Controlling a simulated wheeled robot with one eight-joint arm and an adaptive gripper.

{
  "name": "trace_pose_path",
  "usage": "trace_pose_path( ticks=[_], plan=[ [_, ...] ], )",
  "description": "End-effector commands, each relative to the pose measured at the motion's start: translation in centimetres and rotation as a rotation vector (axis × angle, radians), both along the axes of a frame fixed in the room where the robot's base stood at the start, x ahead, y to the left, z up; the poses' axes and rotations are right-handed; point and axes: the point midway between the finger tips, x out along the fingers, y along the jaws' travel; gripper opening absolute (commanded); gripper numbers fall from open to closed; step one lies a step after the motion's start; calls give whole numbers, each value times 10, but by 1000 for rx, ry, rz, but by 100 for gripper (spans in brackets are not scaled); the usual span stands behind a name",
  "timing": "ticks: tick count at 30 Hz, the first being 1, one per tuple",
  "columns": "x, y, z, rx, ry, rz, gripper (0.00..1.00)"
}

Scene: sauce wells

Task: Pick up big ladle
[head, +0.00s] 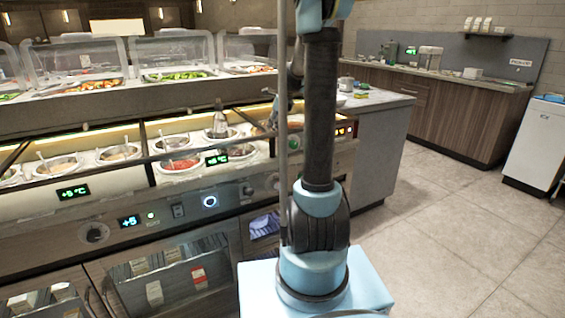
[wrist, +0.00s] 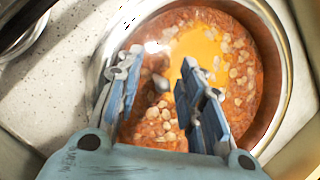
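My gripper (wrist: 158,76) is over a round metal well (wrist: 278,45) in the wrist view, with its two fingers apart. The well holds chunky red-brown food with a yellow patch (wrist: 198,48). I cannot make out a big ladle for certain in the wrist view; no handle is clearly visible between the fingers. I cannot tell which is the big ladle. My arm hides most of the gripper there.
Clear guards (head: 178,55) stand over food trays behind the wells. A dark rail (head: 120,160) runs along the counter front. Part of another metal well (wrist: 22,42) shows at the wrist view's upper left. Open floor (head: 450,235) lies to the right.

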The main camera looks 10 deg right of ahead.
Motion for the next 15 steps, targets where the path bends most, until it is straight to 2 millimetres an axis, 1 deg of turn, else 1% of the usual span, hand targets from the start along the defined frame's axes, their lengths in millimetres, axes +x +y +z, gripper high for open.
trace_pose_path(
  ticks=[1,2,3,6,15],
  plan=[
    [0,0,0,0,0,0,35],
    [0,0,0,0,0,0,28],
    [0,0,0,0,0,0,19],
    [0,0,0,0,0,0,0],
    [0,0,0,0,0,0,0]
  ],
)
